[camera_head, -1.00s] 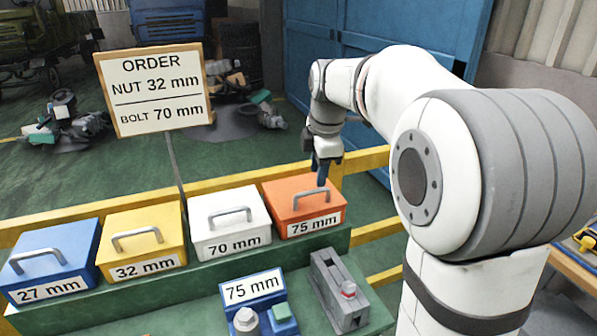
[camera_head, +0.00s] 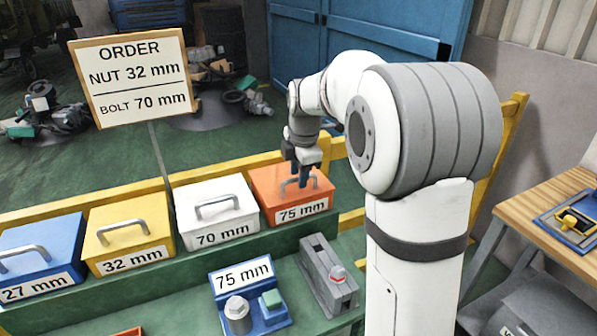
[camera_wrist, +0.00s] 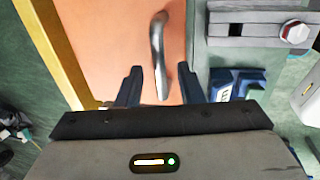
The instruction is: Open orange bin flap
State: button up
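The orange bin (camera_head: 266,186) labelled 75 mm stands at the right end of the bin row, its lid closed. My gripper (camera_head: 293,186) points down over its lid at the handle in the head view. In the wrist view the orange lid (camera_wrist: 105,40) fills the upper middle, with the grey metal handle (camera_wrist: 158,50) running away from me. My gripper (camera_wrist: 177,75) is open there, one finger on each side of the handle. The handle's near end lies between the fingers, with a gap visible on both sides. My gripper hides part of the handle in the head view.
White (camera_head: 214,212), yellow (camera_head: 128,232) and blue (camera_head: 42,258) bins stand left of the orange one. A yellow rail (camera_head: 240,166) runs behind them. In front are a blue 75 mm holder (camera_head: 250,300) and a grey slotted block (camera_head: 327,272). A wooden table (camera_head: 525,222) is at right.

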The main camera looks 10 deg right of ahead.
grip_shut()
dwell(0.3)
